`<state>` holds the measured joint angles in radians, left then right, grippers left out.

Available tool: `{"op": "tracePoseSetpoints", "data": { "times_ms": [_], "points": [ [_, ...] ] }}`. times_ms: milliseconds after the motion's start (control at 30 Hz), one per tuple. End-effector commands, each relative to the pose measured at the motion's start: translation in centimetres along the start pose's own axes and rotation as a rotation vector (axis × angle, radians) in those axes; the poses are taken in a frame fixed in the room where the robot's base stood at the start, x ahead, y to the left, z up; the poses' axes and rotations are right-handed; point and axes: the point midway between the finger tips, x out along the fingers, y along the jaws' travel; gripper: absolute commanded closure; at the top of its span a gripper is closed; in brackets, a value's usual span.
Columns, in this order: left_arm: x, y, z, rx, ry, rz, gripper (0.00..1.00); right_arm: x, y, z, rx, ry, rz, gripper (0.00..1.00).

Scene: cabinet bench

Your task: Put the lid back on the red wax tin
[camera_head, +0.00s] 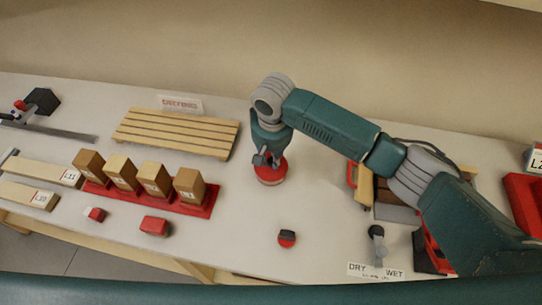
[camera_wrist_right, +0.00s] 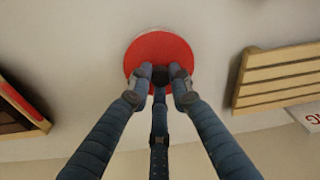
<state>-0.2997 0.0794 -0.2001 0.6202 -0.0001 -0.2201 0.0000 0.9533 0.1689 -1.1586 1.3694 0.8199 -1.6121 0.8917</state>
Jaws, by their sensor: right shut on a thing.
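My right gripper (camera_head: 265,160) points down at a round red lid (camera_head: 277,173) in the middle of the bench. In the right wrist view, the gripper's fingers (camera_wrist_right: 160,82) close around a small dark knob (camera_wrist_right: 178,71) at the centre of the red disc (camera_wrist_right: 160,47). A thin pale edge shows under the red disc in the head view. The tin's body is mostly hidden beneath it, and I cannot tell whether the lid is seated or slightly above. My left gripper is not in view.
A slatted wooden rack (camera_head: 175,133) by a DRYING sign (camera_head: 181,104) lies left of the gripper. Wooden blocks (camera_head: 155,179) stand in a red holder. A small red-and-black round item (camera_head: 287,239) and a red block (camera_head: 155,226) lie in front. The bench between is clear.

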Motion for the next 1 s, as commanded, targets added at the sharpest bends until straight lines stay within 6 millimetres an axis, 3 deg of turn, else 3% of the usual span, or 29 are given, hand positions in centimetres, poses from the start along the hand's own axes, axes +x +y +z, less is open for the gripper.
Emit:
{"op": "tracePoseSetpoints", "data": {
  "times_ms": [267,300,367,400,600,700,1000],
  "points": [
    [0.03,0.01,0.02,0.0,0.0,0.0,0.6,0.07,0.02,0.02,0.0,-0.001,0.001,1.0],
    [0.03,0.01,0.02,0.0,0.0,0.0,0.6,0.07,0.02,0.03,0.0,-0.001,0.001,0.75],
    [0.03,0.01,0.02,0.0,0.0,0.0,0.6,0.07,0.03,0.03,0.0,-0.001,0.001,0.63],
    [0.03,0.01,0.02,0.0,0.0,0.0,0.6,0.07,0.03,0.02,0.0,-0.001,0.0,0.59],
    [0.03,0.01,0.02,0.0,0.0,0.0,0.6,0.05,0.02,0.01,0.0,0.0,0.0,0.59],
    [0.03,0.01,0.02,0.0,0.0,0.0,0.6,0.05,0.03,0.01,0.0,-0.001,0.0,0.4],
    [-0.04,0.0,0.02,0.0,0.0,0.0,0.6,-0.03,0.02,-0.01,0.0,0.0,0.0,0.4]
  ]
}}
